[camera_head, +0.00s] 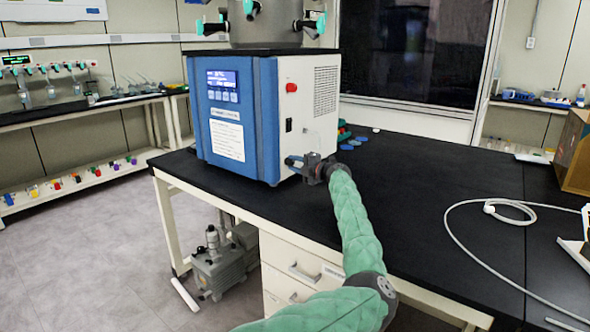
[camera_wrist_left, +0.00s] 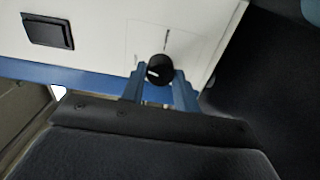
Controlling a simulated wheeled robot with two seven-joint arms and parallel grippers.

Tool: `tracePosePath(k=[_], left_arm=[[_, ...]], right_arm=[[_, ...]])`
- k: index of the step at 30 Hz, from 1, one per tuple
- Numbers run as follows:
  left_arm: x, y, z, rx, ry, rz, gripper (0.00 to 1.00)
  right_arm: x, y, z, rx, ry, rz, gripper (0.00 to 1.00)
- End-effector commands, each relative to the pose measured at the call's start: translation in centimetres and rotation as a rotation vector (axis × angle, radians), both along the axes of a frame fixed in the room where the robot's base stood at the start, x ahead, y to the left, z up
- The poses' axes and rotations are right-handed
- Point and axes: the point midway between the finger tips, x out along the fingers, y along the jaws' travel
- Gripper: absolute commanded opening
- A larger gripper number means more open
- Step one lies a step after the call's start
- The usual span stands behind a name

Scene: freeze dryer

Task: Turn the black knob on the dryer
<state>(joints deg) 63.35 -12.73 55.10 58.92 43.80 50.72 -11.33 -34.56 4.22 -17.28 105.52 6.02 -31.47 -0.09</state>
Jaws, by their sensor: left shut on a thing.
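The dryer (camera_head: 262,125) is a blue and white box with a lit screen, standing on the black bench. The black knob (camera_wrist_left: 157,67) is on its white side panel, low down, with a white mark pointing left in the left wrist view. My left gripper (camera_head: 292,161) reaches the lower part of that side in the head view, where it hides the knob. In the left wrist view, my left gripper's blue fingers (camera_wrist_left: 160,78) stand on either side of the knob and are shut on it. My right gripper is in neither view.
A black switch (camera_wrist_left: 47,31) sits on the same panel, and a red button (camera_head: 291,88) is higher up. Small green and blue items (camera_head: 350,142) lie behind the gripper. A white hose (camera_head: 455,235) lies at the right; the bench (camera_head: 430,180) between is clear.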

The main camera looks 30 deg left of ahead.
Motion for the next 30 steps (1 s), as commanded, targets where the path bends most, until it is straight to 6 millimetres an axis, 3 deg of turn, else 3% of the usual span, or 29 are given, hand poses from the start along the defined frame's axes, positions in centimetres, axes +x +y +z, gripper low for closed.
tracePosePath(k=[22,23,26,30], left_arm=[[-0.06,0.00,-0.31,-0.010,-0.090,0.002,0.07],[-0.06,0.00,-0.31,-0.010,-0.090,0.002,0.32],[-0.06,-0.02,-0.28,-0.009,-0.091,0.002,0.52],[-0.03,-0.01,-0.20,-0.009,-0.091,0.001,0.52]], right_arm=[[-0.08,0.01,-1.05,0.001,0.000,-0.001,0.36],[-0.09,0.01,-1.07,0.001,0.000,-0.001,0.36],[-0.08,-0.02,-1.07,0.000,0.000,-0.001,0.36],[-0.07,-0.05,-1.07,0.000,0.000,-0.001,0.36]])
